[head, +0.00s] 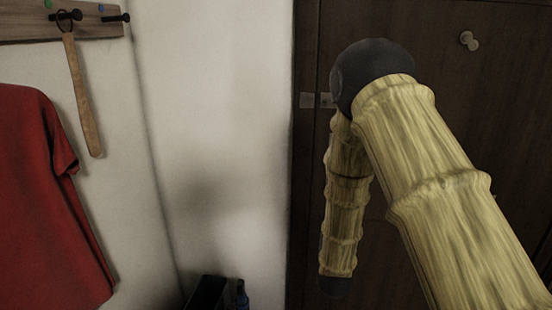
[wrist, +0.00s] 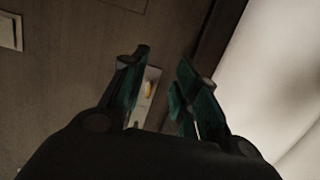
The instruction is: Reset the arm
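My gripper (wrist: 165,72) shows in the wrist view with its dark, green-padded fingers apart. Nothing is between the fingertips. A pale plate with a small yellowish spot lies behind the gap, on a brown surface. In the head view my arm, with a bamboo-like look, rises from the lower right to a dark joint and then hangs down. The gripper itself cannot be made out there.
A dark brown wooden door or cabinet (head: 460,120) with a round knob (head: 468,41) stands behind my arm. A red shirt (head: 45,200) and a wooden-handled item (head: 82,95) hang at left below a hook rail (head: 60,25). Dark objects (head: 207,293) stand at the bottom.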

